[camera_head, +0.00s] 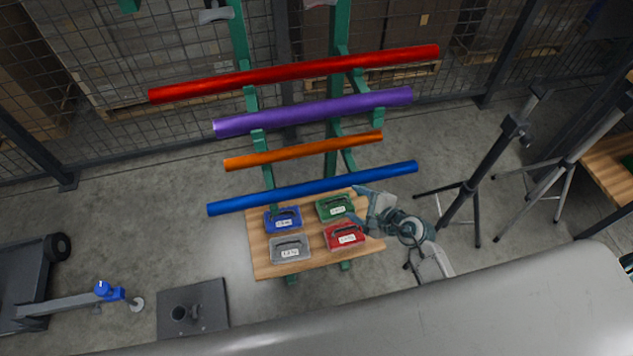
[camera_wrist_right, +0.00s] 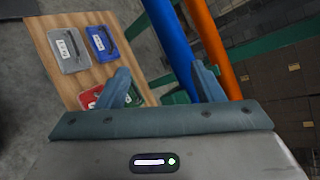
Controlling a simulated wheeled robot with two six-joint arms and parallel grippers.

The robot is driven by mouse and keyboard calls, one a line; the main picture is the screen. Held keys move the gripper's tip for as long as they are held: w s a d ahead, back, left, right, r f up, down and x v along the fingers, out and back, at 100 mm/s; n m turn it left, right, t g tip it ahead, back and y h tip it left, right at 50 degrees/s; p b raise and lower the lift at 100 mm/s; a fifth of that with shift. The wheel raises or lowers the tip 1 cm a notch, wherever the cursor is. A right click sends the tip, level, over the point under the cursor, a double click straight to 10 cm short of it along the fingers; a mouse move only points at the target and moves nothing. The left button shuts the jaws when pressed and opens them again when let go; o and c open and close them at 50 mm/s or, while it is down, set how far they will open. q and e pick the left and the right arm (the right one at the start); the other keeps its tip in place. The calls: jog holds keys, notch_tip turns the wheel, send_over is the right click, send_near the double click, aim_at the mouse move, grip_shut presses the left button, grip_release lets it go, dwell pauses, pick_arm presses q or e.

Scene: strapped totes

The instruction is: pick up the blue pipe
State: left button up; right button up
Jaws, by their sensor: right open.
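The blue pipe (camera_head: 310,188) lies across the arms of a green rack, the lowest of several pipes in the head view. It also shows in the right wrist view (camera_wrist_right: 168,35), running up from between the fingers. My right gripper (camera_head: 362,207) is open and empty, below the right part of the blue pipe. In the right wrist view its fingers (camera_wrist_right: 165,88) stand apart, with the pipe beyond their tips; I cannot tell whether they touch it. My left gripper is not in view.
An orange pipe (camera_head: 305,150), a purple pipe (camera_head: 315,112) and a red pipe (camera_head: 295,73) lie above on the rack. A wooden board (camera_head: 262,262) below holds blue, green, grey and red cases.

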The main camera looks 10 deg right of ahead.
aim_at(338, 185)
jog(key=w+n, duration=0.1)
jog(key=w+a+n+p, duration=0.1)
jog(key=w, duration=0.1)
jog(key=w+n, duration=0.1)
jog(key=n, duration=0.1)
jog(key=shift+w+a+h, duration=0.3)
jog(key=shift+w+h, duration=0.1)
jog(key=shift+w+a+f+p, duration=0.15)
jog(key=shift+w+a+p, duration=0.05)
jog(key=shift+w+p, duration=0.35)
jog(key=x, duration=0.4)
jog(key=shift+d+f+p, duration=0.1)
jog(key=shift+f+p, duration=0.1)
jog(key=shift+p, duration=0.2)
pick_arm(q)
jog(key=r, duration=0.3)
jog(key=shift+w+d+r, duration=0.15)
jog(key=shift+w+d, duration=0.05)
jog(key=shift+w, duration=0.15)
pick_arm(e)
jog(key=shift+s, duration=0.1)
grip_shut()
